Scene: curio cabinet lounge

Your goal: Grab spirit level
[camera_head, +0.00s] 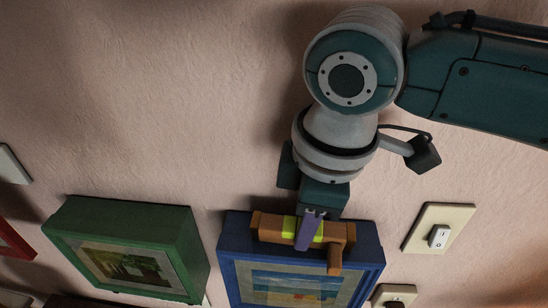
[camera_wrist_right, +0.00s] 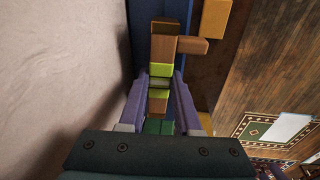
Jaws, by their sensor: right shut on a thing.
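The spirit level (camera_head: 270,226) is a brown wooden bar with yellow-green bands and a short stub sticking out near one end. It lies along the top of the blue picture frame (camera_head: 232,246) in the head view; I cannot tell whether it touches the frame. My right gripper (camera_head: 309,230) is shut on its middle, with purple fingers. In the right wrist view the level (camera_wrist_right: 163,45) runs away between the fingers of the right gripper (camera_wrist_right: 163,82), its stub pointing right. My left gripper is not in view.
A green picture frame (camera_head: 180,230) hangs left of the blue one on the pink wall (camera_head: 150,110). A light switch (camera_head: 438,236) is to the right, with another plate (camera_head: 392,294) below. The wall above the frames is bare. A patterned rug (camera_wrist_right: 262,130) lies on the wooden floor (camera_wrist_right: 262,60).

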